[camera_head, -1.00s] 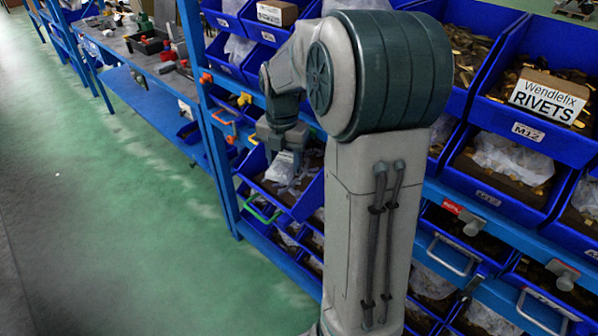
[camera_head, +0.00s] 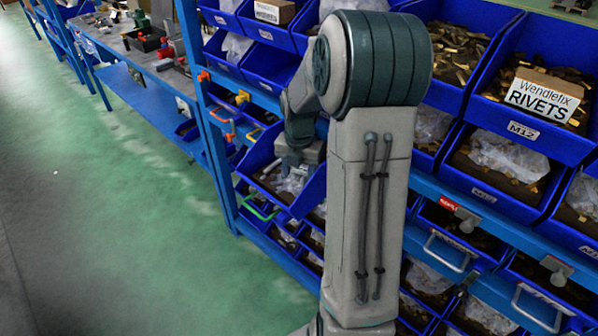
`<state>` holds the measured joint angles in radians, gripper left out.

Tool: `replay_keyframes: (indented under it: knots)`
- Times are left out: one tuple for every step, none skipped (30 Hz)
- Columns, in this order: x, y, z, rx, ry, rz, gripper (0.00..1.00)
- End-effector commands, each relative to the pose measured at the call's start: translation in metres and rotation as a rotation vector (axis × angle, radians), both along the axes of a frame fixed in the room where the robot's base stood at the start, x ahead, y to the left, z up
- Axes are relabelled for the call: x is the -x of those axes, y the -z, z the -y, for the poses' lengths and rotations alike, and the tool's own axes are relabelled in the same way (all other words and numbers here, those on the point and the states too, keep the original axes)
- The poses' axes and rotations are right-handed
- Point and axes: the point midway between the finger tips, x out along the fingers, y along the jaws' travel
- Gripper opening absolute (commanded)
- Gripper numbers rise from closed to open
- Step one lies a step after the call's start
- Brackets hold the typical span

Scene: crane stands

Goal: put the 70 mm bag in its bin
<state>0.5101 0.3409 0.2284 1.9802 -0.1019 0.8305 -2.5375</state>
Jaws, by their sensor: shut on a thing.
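My gripper (camera_head: 297,170) is partly hidden by my arm and points down over a pulled-out blue bin (camera_head: 262,157) in the rack. It is shut on a clear and whitish bag (camera_head: 292,184), which shows just under the fingers, low in the mouth of that bin. Other pale bags and small dark parts lie around it, so the held bag's outline is hard to tell. I cannot tell whether the bag touches the bin's contents. No 70 mm label can be read on the bag or the bin.
Blue bins fill the rack, including a large M12 bin with a Wendlefix RIVETS box (camera_head: 541,97) at right. Bins with handles (camera_head: 262,212) sit below. A workbench (camera_head: 128,42) with tools stands at far left. The green floor (camera_head: 130,220) is clear.

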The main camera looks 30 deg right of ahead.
Motion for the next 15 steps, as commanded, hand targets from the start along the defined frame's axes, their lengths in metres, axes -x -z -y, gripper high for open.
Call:
replay_keyframes:
  knots:
    - [0.0001, 0.0027, 0.0, -0.001, 0.0, -0.001, 0.21]
    - [0.0001, 0.0018, 0.0, -0.001, 0.0, -0.001, 0.58]
    - [0.0001, 0.0016, 0.0, -0.001, 0.0, -0.001, 0.69]
    - [0.0001, 0.0016, -0.0001, -0.001, 0.0, -0.001, 0.72]
    - [0.0001, 0.0015, -0.0001, -0.001, 0.0, -0.001, 0.72]
    - [0.0001, 0.0015, -0.0001, -0.001, 0.0, -0.001, 0.72]
    - [0.0001, 0.0015, -0.0001, -0.001, 0.0, -0.001, 0.72]
    - [0.0001, 0.0014, -0.0001, -0.001, 0.0, -0.001, 0.72]
    - [0.0001, 0.0014, -0.0001, -0.001, 0.0, -0.001, 0.72]
    - [0.0001, 0.0014, -0.0001, -0.001, 0.0, -0.001, 0.72]
    - [0.0001, 0.0012, -0.0001, 0.0, 0.0, 0.0, 0.72]
    - [0.0001, 0.0002, -0.0001, 0.0, 0.0, 0.0, 0.72]
    - [0.0001, -0.0013, -0.0001, 0.0, 0.0, 0.0, 0.72]
    - [-0.0001, -0.0035, -0.0001, 0.001, 0.0, 0.001, 0.72]
    - [-0.0004, -0.0061, 0.0002, 0.001, 0.0, 0.002, 0.72]
